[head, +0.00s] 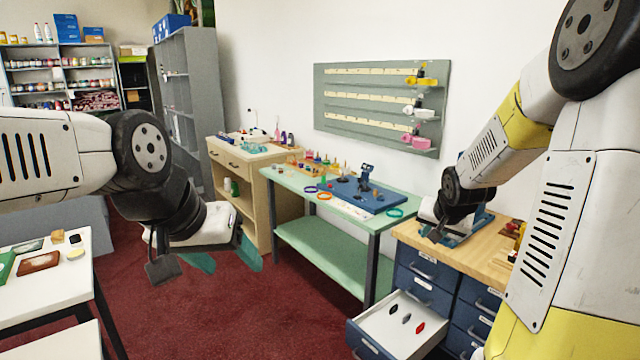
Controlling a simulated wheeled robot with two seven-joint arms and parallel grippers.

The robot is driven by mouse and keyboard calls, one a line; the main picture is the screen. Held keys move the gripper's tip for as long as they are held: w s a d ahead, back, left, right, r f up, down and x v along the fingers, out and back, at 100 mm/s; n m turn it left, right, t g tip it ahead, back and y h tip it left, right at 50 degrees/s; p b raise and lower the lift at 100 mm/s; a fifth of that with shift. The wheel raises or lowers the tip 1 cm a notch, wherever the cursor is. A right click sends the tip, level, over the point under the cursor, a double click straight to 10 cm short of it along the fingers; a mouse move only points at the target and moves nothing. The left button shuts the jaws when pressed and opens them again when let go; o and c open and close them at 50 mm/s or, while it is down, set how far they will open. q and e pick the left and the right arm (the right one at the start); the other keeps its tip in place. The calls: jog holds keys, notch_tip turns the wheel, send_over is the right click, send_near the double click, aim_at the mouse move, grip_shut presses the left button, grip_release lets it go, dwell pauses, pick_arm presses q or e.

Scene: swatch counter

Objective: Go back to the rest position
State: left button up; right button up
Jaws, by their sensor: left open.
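My left gripper (224,257) hangs over the red floor at the left of the middle, pointing down. Its teal fingers are apart with nothing between them. My right arm comes down from the upper right. Its gripper (445,228) is over the wood-topped drawer cabinet (408,232). Its fingers do not show clearly, so I cannot tell their state or whether they touch anything there.
A drawer (395,338) stands pulled out, with two dark pieces and a red one inside. A green table (335,258) with a blue mat (378,205) is in the middle. A white table (50,295) is at the left. Red floor between is clear.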

jog(key=s+a+r+n+y, duration=0.1)
jog(key=s+a+r+n, duration=0.1)
jog(key=s, duration=0.6)
jog(key=s+a+r+n+g+y, duration=0.1)
jog(key=s+a+r+n, duration=0.1)
jog(key=s+a+r, duration=0.2)
jog(key=s+a+r+n+y, duration=0.1)
jog(key=s+a+r, duration=0.3)
jog(key=s, duration=0.9)
jog(key=a, duration=0.3)
jog(key=shift+s+a+n+g, duration=0.2)
jog(key=shift+a+n+g, duration=0.1)
jog(key=shift+a+n, duration=0.1)
